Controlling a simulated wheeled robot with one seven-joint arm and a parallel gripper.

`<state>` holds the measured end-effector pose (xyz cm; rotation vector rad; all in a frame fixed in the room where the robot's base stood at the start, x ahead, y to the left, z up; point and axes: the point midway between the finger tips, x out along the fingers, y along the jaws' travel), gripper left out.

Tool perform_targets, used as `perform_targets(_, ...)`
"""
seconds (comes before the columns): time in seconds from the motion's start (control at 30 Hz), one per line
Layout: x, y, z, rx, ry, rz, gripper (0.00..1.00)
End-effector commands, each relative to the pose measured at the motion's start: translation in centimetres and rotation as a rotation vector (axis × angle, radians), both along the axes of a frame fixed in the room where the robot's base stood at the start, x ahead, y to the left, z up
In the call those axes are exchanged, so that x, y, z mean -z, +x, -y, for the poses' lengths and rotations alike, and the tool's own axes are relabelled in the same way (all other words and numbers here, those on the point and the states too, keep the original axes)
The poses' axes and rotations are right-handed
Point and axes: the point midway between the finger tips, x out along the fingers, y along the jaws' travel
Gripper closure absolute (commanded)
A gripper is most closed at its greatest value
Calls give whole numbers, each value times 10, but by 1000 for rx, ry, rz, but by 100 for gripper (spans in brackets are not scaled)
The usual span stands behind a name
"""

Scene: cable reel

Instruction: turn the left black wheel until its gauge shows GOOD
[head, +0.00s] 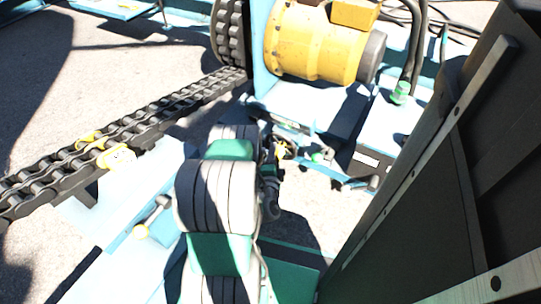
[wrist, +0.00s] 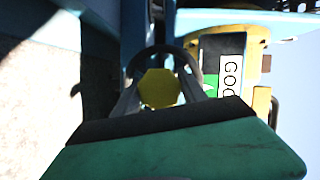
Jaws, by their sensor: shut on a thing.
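In the wrist view, my gripper (wrist: 160,88) is shut on the black wheel (wrist: 150,54), its two fingers on either side of a yellow hub (wrist: 159,88). The wheel's rim shows as a dark arc beyond the fingers. Right of it is a yellow-framed gauge (wrist: 254,50) with a white label reading "GOO"; my gripper hides the label's end. A green patch and a small white pointer mark show beside the label. In the head view my arm covers most of the wheel, and the gauge cannot be read there.
In the head view, a heavy chain (head: 130,135) runs on the left up to a sprocket (head: 229,32). A yellow motor (head: 316,42) sits on the blue frame behind my arm. Cables hang at upper right. A short handle (head: 155,213) stands left of my arm.

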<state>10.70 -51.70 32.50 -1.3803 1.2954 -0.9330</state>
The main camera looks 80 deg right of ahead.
Motion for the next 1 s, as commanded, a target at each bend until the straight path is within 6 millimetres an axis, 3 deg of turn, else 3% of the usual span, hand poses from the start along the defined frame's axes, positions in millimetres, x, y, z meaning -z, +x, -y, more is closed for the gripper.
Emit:
perform_targets(0.3,0,-2,1,1,-28,109,100)
perform_targets(0.77,0,-2,1,1,-32,125,100)
perform_targets(0.8,-1,-2,1,1,-32,125,49)
perform_targets(1.0,0,-2,1,0,-31,125,33)
